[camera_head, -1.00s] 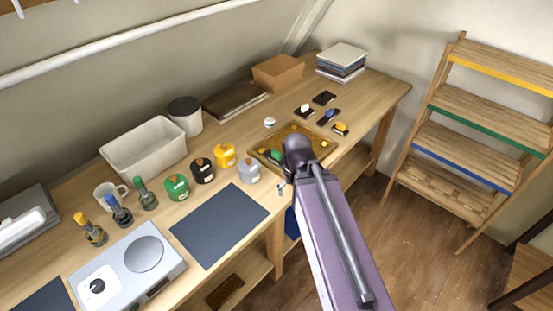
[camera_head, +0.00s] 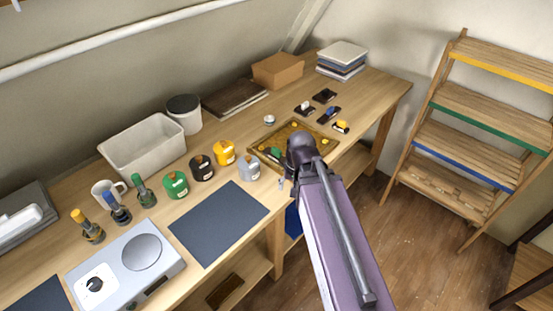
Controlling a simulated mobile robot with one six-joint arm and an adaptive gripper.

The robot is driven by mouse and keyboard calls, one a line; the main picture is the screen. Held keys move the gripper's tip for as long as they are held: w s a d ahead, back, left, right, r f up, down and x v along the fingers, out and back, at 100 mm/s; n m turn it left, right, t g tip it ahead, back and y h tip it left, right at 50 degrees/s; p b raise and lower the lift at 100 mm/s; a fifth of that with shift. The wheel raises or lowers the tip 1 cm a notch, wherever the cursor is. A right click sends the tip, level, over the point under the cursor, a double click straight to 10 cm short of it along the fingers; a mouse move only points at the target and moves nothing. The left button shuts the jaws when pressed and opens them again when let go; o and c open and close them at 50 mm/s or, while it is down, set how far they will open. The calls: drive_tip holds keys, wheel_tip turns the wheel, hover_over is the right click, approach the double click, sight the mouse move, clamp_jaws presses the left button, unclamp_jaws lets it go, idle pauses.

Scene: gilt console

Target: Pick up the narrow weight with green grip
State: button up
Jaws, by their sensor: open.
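A narrow dark weight with a green grip (camera_head: 143,190) stands upright on the bench, behind the scale. Two similar narrow weights stand to its left, one with a blue grip (camera_head: 117,209) and one with a yellow grip (camera_head: 87,227). A small green item (camera_head: 275,154) lies in the wooden tray (camera_head: 263,142), partly hidden by my arm; I cannot tell what it is. My gripper (camera_head: 281,184) shows only as a small tip beside my arm, near the bench's front edge. It is open, well to the right of the narrow green-grip weight and apart from it.
Round green (camera_head: 175,185), black (camera_head: 202,168), yellow (camera_head: 224,152) and grey (camera_head: 248,168) weights stand between the narrow weights and my arm. The scale (camera_head: 125,262), a mug (camera_head: 104,193) and a white bin (camera_head: 143,148) are nearby. The dark mat (camera_head: 219,223) is clear.

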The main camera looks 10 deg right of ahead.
drive_tip(key=w+f+m+t+y+b, duration=0.2)
drive_tip(key=w+f+m+y+b, duration=0.1)
drive_tip(key=w+f+m+b, duration=0.25)
drive_tip(key=m+t+y+b, duration=0.4)
drive_tip(key=m+t+b, duration=0.5)
drive_tip(key=m, duration=1.1)
approach(279, 151)
drive_tip(key=shift+s+r+g+b, duration=0.1)
drive_tip(key=shift+r+g+b, duration=0.15)
drive_tip(key=shift+g+b, duration=0.35)
drive_tip(key=shift+d+r+m, duration=0.15)
drive_tip(key=shift+r+m, duration=0.05)
drive_tip(key=shift+m, duration=0.25)
drive_tip(key=b+x, duration=0.3)
drive_tip(key=x, duration=0.5)
drive_tip(key=shift+d, duration=0.2)
drive_tip(key=shift+w+a+f, duration=0.1)
drive_tip(key=shift+w+a, duration=0.2)
drive_tip(key=shift+w, duration=0.15)
